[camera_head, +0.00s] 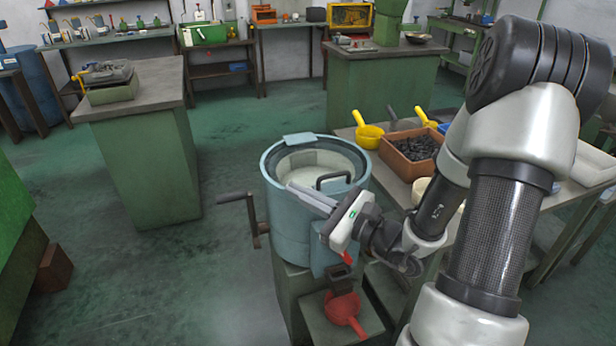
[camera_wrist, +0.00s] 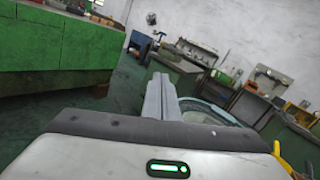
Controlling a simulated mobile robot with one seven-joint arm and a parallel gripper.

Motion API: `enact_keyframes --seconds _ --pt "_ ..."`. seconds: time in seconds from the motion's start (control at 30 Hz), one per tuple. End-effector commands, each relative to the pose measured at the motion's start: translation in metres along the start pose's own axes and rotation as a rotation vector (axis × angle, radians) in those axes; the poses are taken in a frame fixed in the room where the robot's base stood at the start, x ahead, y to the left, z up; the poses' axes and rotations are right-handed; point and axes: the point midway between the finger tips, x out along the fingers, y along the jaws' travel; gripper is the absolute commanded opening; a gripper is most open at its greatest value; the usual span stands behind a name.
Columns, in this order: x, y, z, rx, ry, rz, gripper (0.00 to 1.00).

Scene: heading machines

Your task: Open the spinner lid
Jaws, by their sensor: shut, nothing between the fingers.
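The spinner (camera_head: 290,228) is a blue-grey drum on a green stand, at the centre of the head view. Its round pale lid (camera_head: 312,160) lies across the top, with a black handle (camera_head: 333,178) at the front rim and a hinge plate (camera_head: 299,139) at the back. My gripper (camera_head: 291,187) is shut and empty. Its fingers point left at the front-left rim, left of the handle and apart from it. In the wrist view the shut fingers (camera_wrist: 159,84) stand up, and the spinner's round top (camera_wrist: 215,110) shows partly behind them. The handle is hidden there.
A crank (camera_head: 250,212) sticks out on the spinner's left. A red scoop (camera_head: 345,312) lies below its front. On the right, a table holds a yellow ladle (camera_head: 368,134) and a brown box of dark pieces (camera_head: 407,166).

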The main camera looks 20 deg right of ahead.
Motion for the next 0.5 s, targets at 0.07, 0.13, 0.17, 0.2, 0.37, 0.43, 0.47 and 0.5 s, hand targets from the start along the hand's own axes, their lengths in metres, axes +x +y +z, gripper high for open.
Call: enact_keyframes --seconds 0.07,0.13,0.17,0.2,0.37,0.43,0.47,0.5 --pt "-0.031 -0.04 -0.057 0.098 0.021 -0.227 0.0" --pt "-0.055 -0.066 -0.088 0.15 0.04 -0.382 0.0" --pt "-0.065 -0.074 -0.098 0.167 0.048 -0.435 0.0" --pt "-0.076 -0.082 -0.11 0.184 0.058 -0.491 0.0" --pt "-0.093 -0.097 -0.13 0.212 0.078 -0.592 0.0" --pt "-0.089 -0.101 -0.131 0.211 0.079 -0.595 0.0" --pt "-0.086 -0.103 -0.131 0.211 0.079 -0.594 0.0" --pt "-0.08 -0.106 -0.131 0.209 0.077 -0.593 0.0"
